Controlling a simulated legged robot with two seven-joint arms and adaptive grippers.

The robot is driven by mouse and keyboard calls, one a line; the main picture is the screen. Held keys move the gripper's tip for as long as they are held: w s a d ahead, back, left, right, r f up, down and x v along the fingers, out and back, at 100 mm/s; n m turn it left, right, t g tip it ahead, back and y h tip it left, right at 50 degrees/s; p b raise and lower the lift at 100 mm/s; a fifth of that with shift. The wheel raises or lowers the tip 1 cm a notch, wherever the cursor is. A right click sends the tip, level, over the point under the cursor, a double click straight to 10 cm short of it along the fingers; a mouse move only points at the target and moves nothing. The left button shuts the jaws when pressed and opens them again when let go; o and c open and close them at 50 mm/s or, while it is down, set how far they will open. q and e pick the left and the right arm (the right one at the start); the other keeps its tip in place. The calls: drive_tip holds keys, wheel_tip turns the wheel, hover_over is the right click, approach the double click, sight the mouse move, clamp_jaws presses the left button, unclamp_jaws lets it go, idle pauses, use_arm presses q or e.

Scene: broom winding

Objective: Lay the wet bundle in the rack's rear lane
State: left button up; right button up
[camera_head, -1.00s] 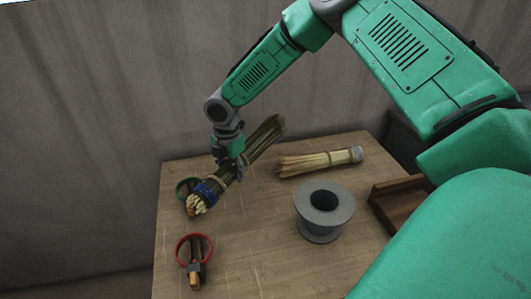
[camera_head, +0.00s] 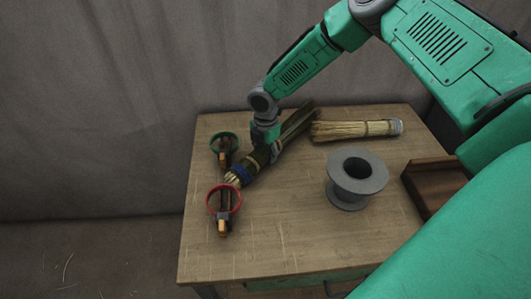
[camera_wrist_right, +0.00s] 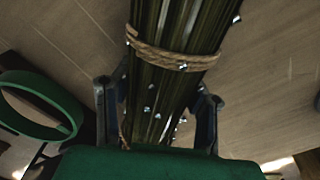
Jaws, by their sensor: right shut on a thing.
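The wet bundle (camera_head: 296,124) is a dark green sheaf with a blue band near its pale cut end. My right gripper (camera_head: 272,150) is shut around its middle. The bundle slants from far right to near left, its pale end beside the red ring. I cannot tell whether it touches the table. In the right wrist view, the bundle (camera_wrist_right: 172,70) has a twine band and shiny drops, with my right gripper's fingers (camera_wrist_right: 158,112) on both sides. A brown wooden tray-like piece (camera_head: 425,180) stands at the right, partly hidden by my arm; I cannot tell whether it is the rack.
A red ring (camera_head: 236,207) and a green ring (camera_head: 213,139) with wooden pieces lie at the table's left. A pale straw bundle (camera_head: 350,130) lies at the back. A grey spool (camera_head: 357,190) stands in the middle. The table's (camera_head: 270,240) front left is clear.

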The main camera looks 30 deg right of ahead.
drive_tip(key=o, duration=1.2)
drive_tip(key=shift+a, duration=0.1)
drive_tip(key=shift+o, duration=0.5)
drive_tip(key=shift+a, duration=0.1)
